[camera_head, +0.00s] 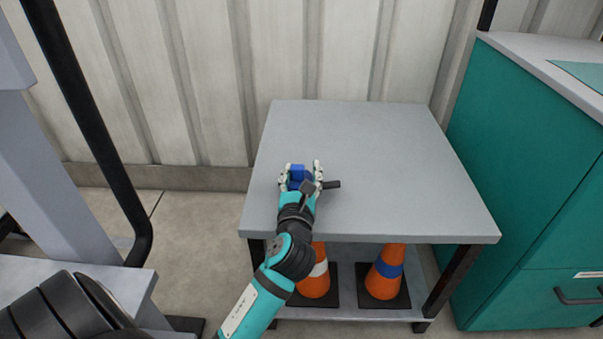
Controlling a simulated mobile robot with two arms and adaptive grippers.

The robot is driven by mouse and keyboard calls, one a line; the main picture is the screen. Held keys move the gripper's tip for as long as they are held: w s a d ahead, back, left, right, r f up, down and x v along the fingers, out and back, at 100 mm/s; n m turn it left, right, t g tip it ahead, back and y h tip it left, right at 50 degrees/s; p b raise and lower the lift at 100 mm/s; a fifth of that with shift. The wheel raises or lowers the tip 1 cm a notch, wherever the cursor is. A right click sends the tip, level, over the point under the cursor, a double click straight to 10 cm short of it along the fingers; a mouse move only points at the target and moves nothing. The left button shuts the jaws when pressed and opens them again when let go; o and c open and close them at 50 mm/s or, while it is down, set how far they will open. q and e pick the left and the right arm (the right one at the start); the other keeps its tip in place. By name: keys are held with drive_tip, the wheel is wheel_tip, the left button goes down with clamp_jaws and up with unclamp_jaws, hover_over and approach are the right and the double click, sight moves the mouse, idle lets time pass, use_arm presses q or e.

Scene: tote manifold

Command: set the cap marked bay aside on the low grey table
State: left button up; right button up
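A small blue cap (298,171) is between the fingers of my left gripper (301,174), over the front left part of the low grey table (380,150). The two pale fingers stand on either side of the cap. I cannot tell whether they press on it, or whether the cap touches the tabletop. No marking on the cap can be read, and its near side is partly hidden by the gripper. My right gripper is not in view.
The rest of the tabletop is clear. Orange cones (384,273) stand on the shelf below it. A teal cabinet (530,170) with a grey top is close on the right. A ribbed wall (340,50) is behind the table.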

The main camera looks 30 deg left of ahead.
use_arm(q)
drive_tip(key=o, duration=0.4)
drive_tip(key=shift+s+r, duration=0.1)
drive_tip(key=shift+r, duration=0.05)
drive_tip(key=p+v, duration=0.2)
drive_tip(key=v, duration=0.8)
drive_tip(key=shift+s+d, duration=0.2)
drive_tip(key=shift+s, duration=0.05)
drive_tip(key=shift+s+d, duration=0.25)
drive_tip(key=shift+s, duration=0.3)
